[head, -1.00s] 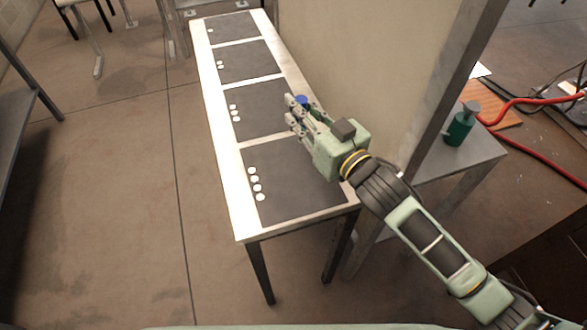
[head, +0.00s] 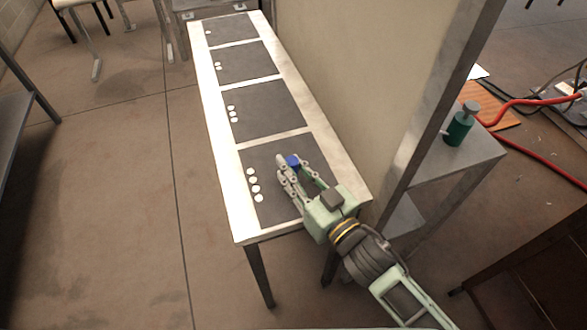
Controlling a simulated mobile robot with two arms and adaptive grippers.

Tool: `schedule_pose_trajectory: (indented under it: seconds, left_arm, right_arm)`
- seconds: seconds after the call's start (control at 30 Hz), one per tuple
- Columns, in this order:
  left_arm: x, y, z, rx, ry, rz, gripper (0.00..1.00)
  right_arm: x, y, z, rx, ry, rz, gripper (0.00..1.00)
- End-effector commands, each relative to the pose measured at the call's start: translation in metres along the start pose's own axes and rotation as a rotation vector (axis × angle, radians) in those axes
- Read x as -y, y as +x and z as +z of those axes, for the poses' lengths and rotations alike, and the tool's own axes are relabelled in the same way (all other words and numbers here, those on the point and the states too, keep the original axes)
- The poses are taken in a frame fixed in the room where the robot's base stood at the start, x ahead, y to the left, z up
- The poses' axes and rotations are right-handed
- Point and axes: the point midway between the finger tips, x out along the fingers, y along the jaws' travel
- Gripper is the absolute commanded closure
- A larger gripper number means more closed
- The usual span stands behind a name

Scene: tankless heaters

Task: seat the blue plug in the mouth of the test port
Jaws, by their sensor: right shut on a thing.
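The blue plug (head: 293,161) is a small blue piece at the fingertips of my right gripper (head: 291,168). The gripper is shut on it, over the nearest dark mat (head: 283,207) on the long table. The fingers hide part of the plug, and I cannot tell its height above the mat. A green cylinder (head: 459,129) with a grey knob on top and a small side stub stands upright on the small table at right. It may be the test port, but I cannot make out a mouth. My left gripper is not in view.
The long white-edged table (head: 219,148) carries several dark mats with white dots. A pale wall panel (head: 366,80) and its metal post (head: 440,100) stand between the long table and the small grey table (head: 478,160). Red hose (head: 520,105) and cables lie beyond at right.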

Motion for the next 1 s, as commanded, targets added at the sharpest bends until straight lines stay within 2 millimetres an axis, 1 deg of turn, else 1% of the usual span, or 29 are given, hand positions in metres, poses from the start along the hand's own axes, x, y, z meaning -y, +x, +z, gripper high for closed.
schedule_pose_trajectory:
  seconds: [0.13, 0.27, 0.3, 0.47, 0.5, 0.73, 0.83, 0.93, 1.0]
  left_arm:
    - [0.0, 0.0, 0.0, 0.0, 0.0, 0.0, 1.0]
    - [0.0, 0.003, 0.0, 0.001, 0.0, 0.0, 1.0]
    - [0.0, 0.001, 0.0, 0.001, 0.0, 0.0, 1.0]
    - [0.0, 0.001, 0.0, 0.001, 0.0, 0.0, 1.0]
    - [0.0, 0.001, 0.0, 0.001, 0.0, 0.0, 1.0]
    - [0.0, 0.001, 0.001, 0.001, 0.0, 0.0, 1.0]
    - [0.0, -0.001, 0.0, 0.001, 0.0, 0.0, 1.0]
    - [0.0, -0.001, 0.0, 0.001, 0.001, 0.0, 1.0]
    - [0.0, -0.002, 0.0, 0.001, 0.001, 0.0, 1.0]
  right_arm:
    - [0.0, 0.0, -0.001, -0.001, 0.0, 0.0, 1.0]
    - [0.0, 0.0, 0.004, 0.0, 0.001, 0.001, 1.0]
    - [0.0, 0.0, 0.002, 0.0, 0.001, 0.001, 0.76]
    - [0.0, 0.0, 0.002, 0.0, 0.001, 0.0, 0.62]
    - [0.0, 0.0, 0.002, 0.0, 0.001, 0.0, 0.6]
    - [0.0, 0.0, 0.002, 0.0, 0.0, 0.0, 0.6]
    - [0.0, 0.0, -0.002, 0.0, -0.001, 0.0, 0.6]
    - [-0.001, -0.007, 0.0, 0.003, 0.001, 0.001, 0.6]
    - [0.0, -0.017, 0.0, 0.003, 0.003, 0.002, 0.6]
